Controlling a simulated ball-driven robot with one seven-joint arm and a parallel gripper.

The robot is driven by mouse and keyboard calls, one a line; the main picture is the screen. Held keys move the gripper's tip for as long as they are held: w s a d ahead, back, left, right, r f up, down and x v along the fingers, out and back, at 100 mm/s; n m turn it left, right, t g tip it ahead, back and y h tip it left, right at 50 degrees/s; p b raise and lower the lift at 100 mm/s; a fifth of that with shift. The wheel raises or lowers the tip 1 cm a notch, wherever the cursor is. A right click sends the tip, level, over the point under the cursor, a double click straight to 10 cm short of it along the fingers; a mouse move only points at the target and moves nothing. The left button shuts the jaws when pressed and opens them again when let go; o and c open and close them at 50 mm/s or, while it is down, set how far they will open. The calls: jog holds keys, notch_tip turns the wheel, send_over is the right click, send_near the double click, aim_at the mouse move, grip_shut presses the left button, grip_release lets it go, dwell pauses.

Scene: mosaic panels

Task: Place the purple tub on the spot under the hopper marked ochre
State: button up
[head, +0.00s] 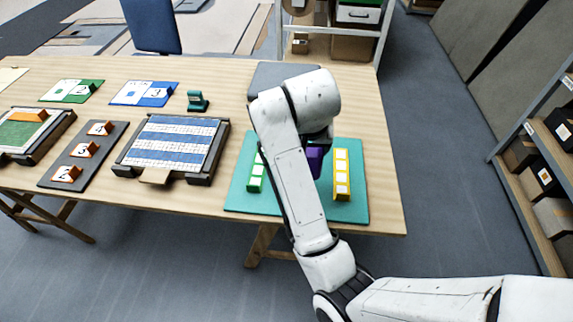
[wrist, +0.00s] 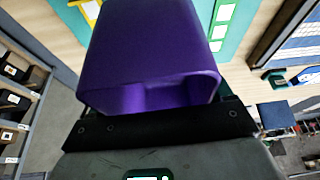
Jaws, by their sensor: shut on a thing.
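The purple tub (wrist: 150,50) fills the middle of the wrist view, with its open mouth facing the camera. My gripper (wrist: 155,122) is shut on it. In the head view the purple tub (head: 315,160) shows only partly, behind my arm and above the teal mat (head: 295,207). I cannot tell its height above the mat. No hopper marked ochre can be made out; my arm covers part of the table there.
The teal mat carries a yellow strip (head: 342,177) with white squares and a green strip (head: 256,173), partly hidden. A grey object (head: 268,76) lies behind my arm. A blue-and-white panel (head: 172,143) and a small green stand (head: 197,101) are to the left.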

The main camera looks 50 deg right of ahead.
jog(key=shift+w+d+m, duration=0.15)
jog(key=shift+w+m, duration=0.05)
jog(key=shift+m, duration=0.1)
jog(key=w+d+f, duration=0.1)
jog(key=w+f, duration=0.1)
jog(key=w, duration=0.2)
jog(key=w+d+f+b, duration=0.1)
jog(key=w+d+f, duration=0.1)
jog(key=w+f, duration=0.1)
jog(key=w+d+f+b, duration=0.1)
jog(key=w+f, duration=0.2)
jog(key=w, duration=0.2)
jog(key=shift+w+d+f, duration=0.1)
jog(key=shift+d+f, duration=0.1)
jog(key=shift+d, duration=0.1)
jog(key=shift+w+d+f, duration=0.15)
jog(key=shift+w+f, duration=0.15)
jog(key=shift+f, duration=1.8)
jog(key=shift+f, duration=0.15)
jog(key=o, duration=1)
